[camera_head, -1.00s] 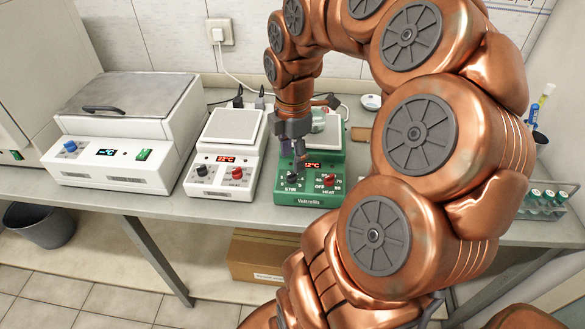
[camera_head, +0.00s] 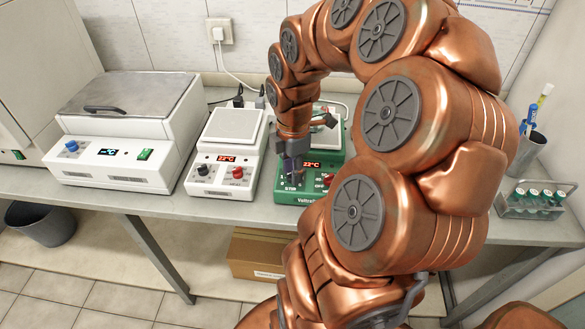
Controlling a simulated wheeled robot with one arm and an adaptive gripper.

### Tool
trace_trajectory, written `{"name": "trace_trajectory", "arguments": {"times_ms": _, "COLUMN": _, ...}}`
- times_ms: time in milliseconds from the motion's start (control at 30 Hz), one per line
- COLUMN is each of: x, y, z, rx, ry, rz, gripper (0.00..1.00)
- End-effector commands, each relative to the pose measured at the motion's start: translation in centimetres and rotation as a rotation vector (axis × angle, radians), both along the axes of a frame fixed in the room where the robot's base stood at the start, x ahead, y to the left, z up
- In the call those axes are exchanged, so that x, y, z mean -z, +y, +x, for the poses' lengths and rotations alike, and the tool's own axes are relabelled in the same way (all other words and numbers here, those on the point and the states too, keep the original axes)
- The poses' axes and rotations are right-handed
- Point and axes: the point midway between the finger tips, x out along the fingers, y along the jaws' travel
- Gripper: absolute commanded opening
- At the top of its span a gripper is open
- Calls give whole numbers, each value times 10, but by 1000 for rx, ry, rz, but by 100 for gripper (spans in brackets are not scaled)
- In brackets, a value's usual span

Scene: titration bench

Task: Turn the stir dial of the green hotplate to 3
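The green hotplate (camera_head: 287,196) stands on the bench right of the white hotplate. Its red display (camera_head: 322,165) is lit and partly covered. The red heat dial (camera_head: 327,180) shows at the edge of my arm. My gripper (camera_head: 292,178) points down over the left part of the green front panel, right at the stir dial's place above the STIR label. The stir dial itself is hidden behind the fingers, so its setting cannot be read. The fingers are small and dark here; I cannot tell whether they are open, shut or touching the dial.
A white hotplate (camera_head: 222,181) with a black and a red dial stands close on the left. A white water bath (camera_head: 120,160) is further left. A rack of green-capped vials (camera_head: 537,198) and a pen cup (camera_head: 528,150) stand on the right. My arm covers much of the bench's right half.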

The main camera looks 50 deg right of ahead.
Motion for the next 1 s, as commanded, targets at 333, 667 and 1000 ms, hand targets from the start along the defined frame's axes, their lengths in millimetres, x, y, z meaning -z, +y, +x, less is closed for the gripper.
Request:
{"name": "trace_trajectory", "arguments": {"times_ms": 333, "x": 0, "y": 0, "z": 0, "rx": 0, "ry": 0, "rz": 0, "gripper": 0}}
{"name": "trace_trajectory", "arguments": {"times_ms": 667, "x": 2, "y": 0, "z": 0, "rx": 35, "ry": -1, "rz": 0, "gripper": 0}}
{"name": "trace_trajectory", "arguments": {"times_ms": 1000, "x": 5, "y": 0, "z": 0, "rx": 252, "ry": -3, "rz": -1, "gripper": 0}}
